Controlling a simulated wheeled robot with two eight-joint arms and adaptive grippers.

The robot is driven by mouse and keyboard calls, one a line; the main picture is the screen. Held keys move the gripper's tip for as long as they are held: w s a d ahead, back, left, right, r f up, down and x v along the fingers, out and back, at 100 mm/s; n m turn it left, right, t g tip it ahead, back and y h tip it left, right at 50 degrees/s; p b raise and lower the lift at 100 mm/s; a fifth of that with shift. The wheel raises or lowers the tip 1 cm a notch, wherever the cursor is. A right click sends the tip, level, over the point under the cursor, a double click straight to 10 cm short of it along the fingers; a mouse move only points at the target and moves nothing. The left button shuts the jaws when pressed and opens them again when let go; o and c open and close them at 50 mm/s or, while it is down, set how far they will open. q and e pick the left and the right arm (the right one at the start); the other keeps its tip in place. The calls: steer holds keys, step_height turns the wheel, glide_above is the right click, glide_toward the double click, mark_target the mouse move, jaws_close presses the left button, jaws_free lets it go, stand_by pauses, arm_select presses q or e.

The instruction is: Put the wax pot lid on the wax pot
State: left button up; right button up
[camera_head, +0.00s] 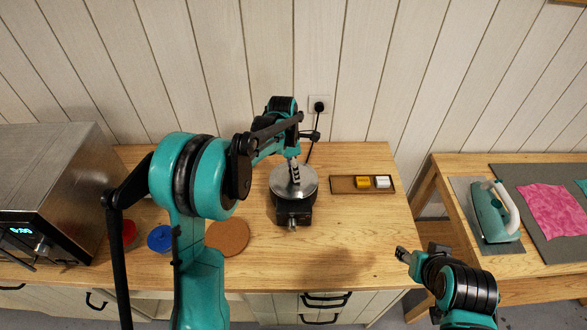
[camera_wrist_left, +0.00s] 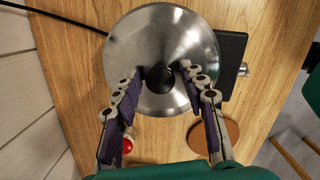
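The wax pot (camera_head: 293,212) is a black unit with a front dial, standing near the middle of the wooden table. The wax pot lid (camera_head: 305,190) is a round steel disc that lies over the top of the pot. In the left wrist view the lid (camera_wrist_left: 150,35) shows its black knob, and part of the dark pot base (camera_wrist_left: 232,62) juts out beside it. My left gripper (camera_wrist_left: 158,75) is over the lid, its two fingers apart on either side of the knob. Whether the lid sits fully flush is hard to tell. My right gripper (camera_head: 402,254) is empty, off the table's front right corner.
A tray with yellow and white blocks (camera_head: 362,183) lies right of the pot. A round brown mat (camera_head: 228,238), a blue jar (camera_head: 160,238) and a red one (camera_head: 129,232) are to the left, near an oven (camera_head: 50,180). An iron (camera_head: 494,212) stands on the right table.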

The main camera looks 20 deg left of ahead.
mark_target(290, 171)
arm_select(q)
steer(key=shift+r+p, duration=0.5)
steer(key=shift+r, duration=0.05)
steer(key=s+r+m+t+p, duration=0.1)
steer(key=s+r+m, duration=0.15)
steer(key=r, duration=0.55)
steer(key=s+r+m+p, duration=0.1)
steer(key=s+r+m, duration=0.1)
steer(key=s+r, duration=0.35)
steer(key=s+f+m+t+y, duration=0.1)
steer(key=s+m+t, duration=0.4)
steer(key=s+m, duration=1.2)
steer(key=f+m, duration=0.1)
steer(key=m, duration=0.1)
steer(key=shift+s+m, duration=0.35)
steer(key=shift+s, duration=0.05)
steer(key=shift+a+b, duration=0.1)
steer(key=shift+b, duration=0.2)
